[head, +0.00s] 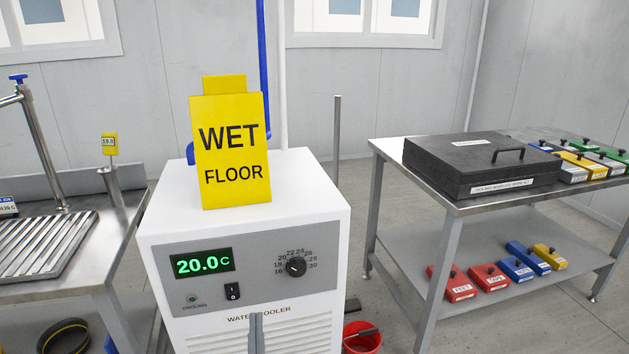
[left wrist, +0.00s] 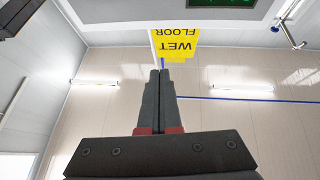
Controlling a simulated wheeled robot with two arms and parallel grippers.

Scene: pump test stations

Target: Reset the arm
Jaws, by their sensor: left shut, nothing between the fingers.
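My left gripper (head: 256,318) shows at the bottom of the head view, in front of the lower face of the white water cooler (head: 242,240). Its two dark fingers are together with nothing between them. In the left wrist view the shut fingertips (left wrist: 160,72) point up the picture toward the yellow wet floor sign (left wrist: 178,45), which appears upside down there. In the head view this sign (head: 231,150) stands upright on top of the cooler. The cooler's display reads 20.0 C. My right gripper is not in view.
A steel bench (head: 70,285) with a ribbed tray stands at the left. At the right, a metal table (head: 385,150) holds a black lidded case (head: 480,165) and colored blocks, with several more on its lower shelf. A red bucket (head: 362,342) stands beside the cooler.

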